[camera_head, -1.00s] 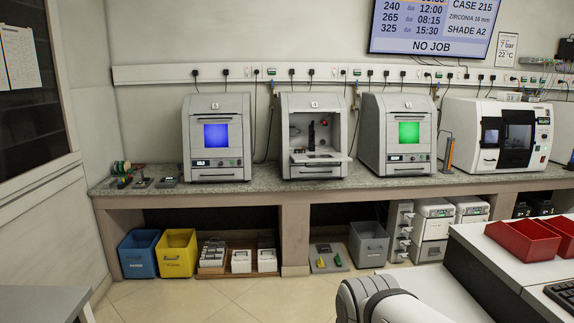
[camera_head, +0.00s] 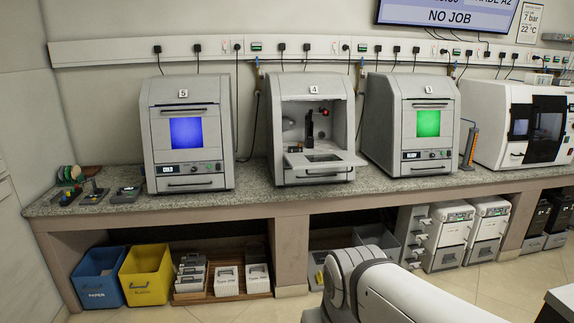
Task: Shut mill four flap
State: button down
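Mill four (camera_head: 282,128) stands on the granite counter between two other mills, with a label reading 4 at its top. Its front flap (camera_head: 327,170) is folded down and open, sticking out towards me above the lower front panel. The inside shows a dark spindle part and a small red spot. A white and grey link of my arm shows at the bottom right. My gripper is not in this view.
Mill 5 (camera_head: 190,143) with a blue window is to the left, and a mill with a green window (camera_head: 428,123) is to the right; both are shut. Blue (camera_head: 99,280) and yellow (camera_head: 147,277) bins sit below the counter (camera_head: 240,200). Open floor lies in front.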

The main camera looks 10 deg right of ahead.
aim_at(299, 160)
jog(key=i, duration=1.65)
jog(key=z, duration=0.1)
